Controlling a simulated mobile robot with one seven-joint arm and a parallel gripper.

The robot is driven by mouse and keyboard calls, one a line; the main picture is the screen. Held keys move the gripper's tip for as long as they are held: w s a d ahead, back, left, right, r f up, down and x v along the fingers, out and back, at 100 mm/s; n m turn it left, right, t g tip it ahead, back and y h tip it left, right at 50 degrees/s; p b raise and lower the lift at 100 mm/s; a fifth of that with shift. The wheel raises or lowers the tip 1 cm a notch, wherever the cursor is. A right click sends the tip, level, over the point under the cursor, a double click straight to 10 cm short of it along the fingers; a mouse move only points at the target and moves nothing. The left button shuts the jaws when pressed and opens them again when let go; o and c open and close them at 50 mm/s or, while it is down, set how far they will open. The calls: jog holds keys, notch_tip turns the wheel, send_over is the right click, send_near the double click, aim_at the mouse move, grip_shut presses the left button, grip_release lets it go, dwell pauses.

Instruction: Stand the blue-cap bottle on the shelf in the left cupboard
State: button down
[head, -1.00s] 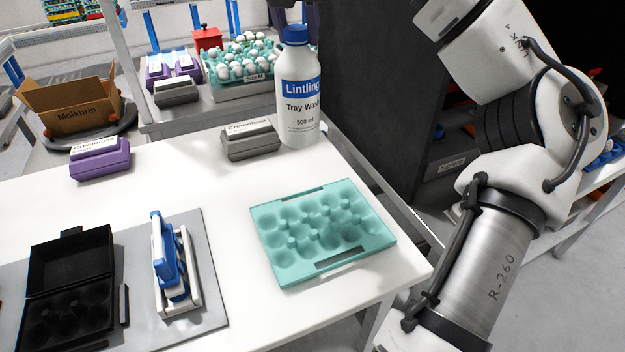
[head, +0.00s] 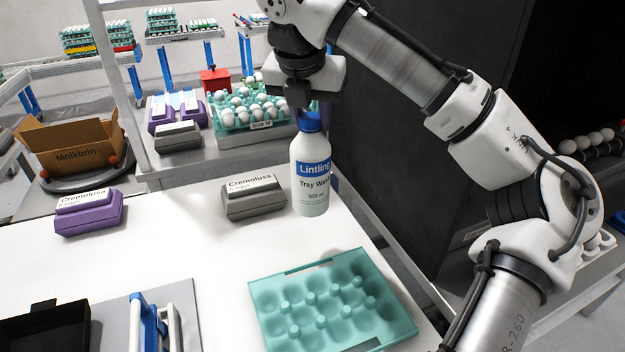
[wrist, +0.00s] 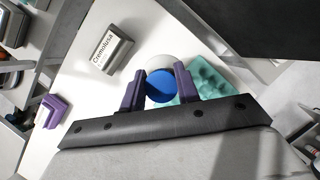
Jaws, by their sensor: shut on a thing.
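The blue-cap bottle (head: 311,185) is white with a blue "Lintling Tray Wash" label and stands upright at the back right of the white table. My gripper (head: 308,110) comes down on it from above. In the wrist view the two purple fingers of my gripper (wrist: 160,88) are on either side of the blue cap (wrist: 160,86), shut on it. The bottle's base appears to be at the table top; I cannot tell whether it is touching. A dark cupboard side (head: 400,120) stands right of the table; no shelf inside a left cupboard can be made out.
A grey egg carton (head: 253,202) is close left of the bottle, and a purple carton (head: 88,218) is farther left. A teal egg tray (head: 265,298) lies in front. Behind are a tray of eggs (head: 262,136) and a cardboard box (head: 75,150). The table's middle is clear.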

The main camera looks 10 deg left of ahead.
aim_at(311, 174)
notch_tip(311, 174, down, 12)
jog(key=shift+r+p, duration=0.1)
jog(key=shift+p, duration=0.2)
dwell(0.3)
jog(key=c, duration=1)
grip_release()
